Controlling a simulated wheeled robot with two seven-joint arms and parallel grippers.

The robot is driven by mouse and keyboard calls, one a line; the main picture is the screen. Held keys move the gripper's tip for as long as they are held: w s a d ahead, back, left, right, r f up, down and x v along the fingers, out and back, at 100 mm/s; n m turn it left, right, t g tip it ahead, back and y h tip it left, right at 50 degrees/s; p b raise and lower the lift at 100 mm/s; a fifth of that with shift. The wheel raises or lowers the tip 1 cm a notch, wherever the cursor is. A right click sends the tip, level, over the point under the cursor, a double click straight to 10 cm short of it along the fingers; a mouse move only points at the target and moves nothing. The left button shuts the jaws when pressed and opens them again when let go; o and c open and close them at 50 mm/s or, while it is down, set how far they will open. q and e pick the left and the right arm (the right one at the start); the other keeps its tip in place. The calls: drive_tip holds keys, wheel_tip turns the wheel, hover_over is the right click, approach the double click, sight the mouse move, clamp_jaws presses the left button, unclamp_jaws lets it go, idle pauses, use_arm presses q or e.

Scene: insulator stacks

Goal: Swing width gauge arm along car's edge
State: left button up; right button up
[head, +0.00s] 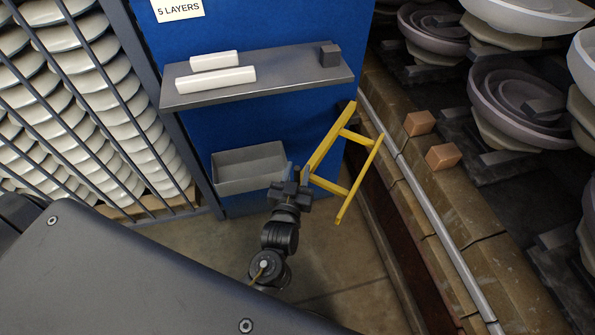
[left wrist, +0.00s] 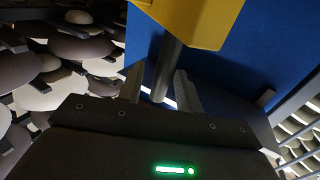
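The yellow width gauge arm (head: 335,160) is an open frame with two long bars and crossbars. In the head view it reaches from the blue panel toward the car's edge (head: 430,203) at the right. My left gripper (head: 303,178) is at the frame's near left end. In the left wrist view a dark round post (left wrist: 166,70) hangs below a yellow block (left wrist: 195,18). The fingers of my left gripper (left wrist: 160,88) stand apart on either side of this post, with a visible gap. My right gripper is not in view.
A grey shelf (head: 290,77) on the blue panel (head: 265,25) holds two white bars and a dark cube. A grey bin (head: 248,168) is below. Two orange blocks (head: 419,123) (head: 443,157) sit on the car's ledge. Insulator stacks stand behind bars at left.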

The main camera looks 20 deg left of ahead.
use_arm(q)
drive_tip(key=shift+s, duration=0.1)
drive_tip(key=shift+s, duration=0.3)
drive_tip(key=s+d+p, duration=0.1)
drive_tip(key=s+p, duration=0.2)
drive_tip(key=s, duration=0.7)
drive_tip(key=shift+d, duration=0.4)
